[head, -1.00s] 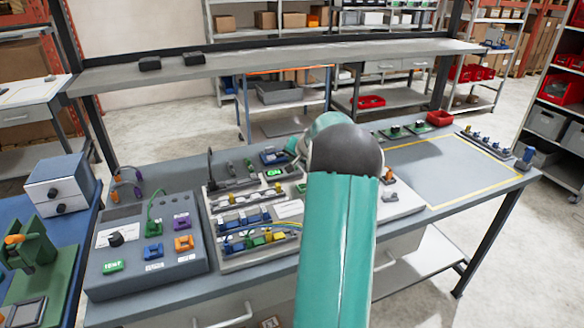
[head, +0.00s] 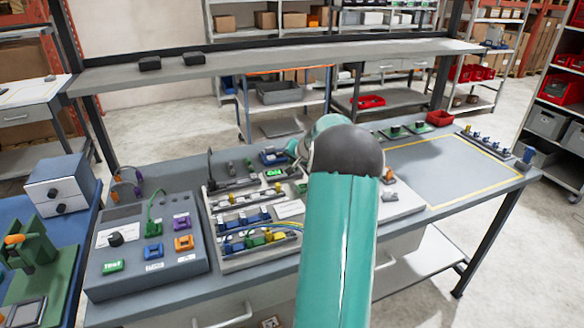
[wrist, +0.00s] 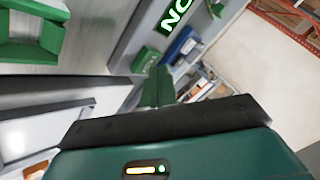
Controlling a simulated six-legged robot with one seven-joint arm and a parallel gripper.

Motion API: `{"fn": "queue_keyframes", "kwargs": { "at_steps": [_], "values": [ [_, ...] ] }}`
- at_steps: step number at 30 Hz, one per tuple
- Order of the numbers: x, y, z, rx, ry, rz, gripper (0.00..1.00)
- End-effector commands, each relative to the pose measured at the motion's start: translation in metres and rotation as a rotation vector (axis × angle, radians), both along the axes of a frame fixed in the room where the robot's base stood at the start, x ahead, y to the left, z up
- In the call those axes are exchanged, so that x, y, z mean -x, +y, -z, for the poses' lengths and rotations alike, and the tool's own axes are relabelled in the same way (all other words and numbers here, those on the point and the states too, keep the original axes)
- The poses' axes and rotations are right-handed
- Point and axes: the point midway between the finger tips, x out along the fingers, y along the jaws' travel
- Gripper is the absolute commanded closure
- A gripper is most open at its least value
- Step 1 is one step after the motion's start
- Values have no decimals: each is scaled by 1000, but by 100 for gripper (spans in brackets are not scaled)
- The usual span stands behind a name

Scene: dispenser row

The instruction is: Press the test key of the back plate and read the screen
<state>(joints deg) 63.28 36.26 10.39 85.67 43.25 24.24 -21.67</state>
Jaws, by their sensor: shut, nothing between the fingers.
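The back plate's dark screen (wrist: 177,14) shows bright green characters in the wrist view, beginning "NO" or "NC". The rest is cut off by the top edge. A green key (wrist: 145,60) with pale lettering sits below it, just beyond my fingertips. My gripper (wrist: 158,80) is shut and empty, its green fingers together close to that key. I cannot tell whether they touch it. In the head view the small lit screen (head: 274,172) stands at the back of the fixture board, its text too small to read. My arm hides part of the board there, and the fingers are not clear.
A blue part (wrist: 180,44) lies beside the key. In the head view a grey control box (head: 150,285) with a green key and coloured connectors stands at left. Yellow, blue and green parts crowd the board's front. A yellow-outlined bench area (head: 450,170) at right is clear.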

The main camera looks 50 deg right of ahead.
Motion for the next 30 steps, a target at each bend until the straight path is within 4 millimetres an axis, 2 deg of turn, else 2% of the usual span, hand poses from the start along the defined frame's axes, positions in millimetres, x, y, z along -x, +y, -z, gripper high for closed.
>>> {"fn": "queue_keyframes", "kwargs": {
  "at_steps": [30],
  "values": [
    [0, 0, 8, 0, -1, 1, 100]
  ]
}}
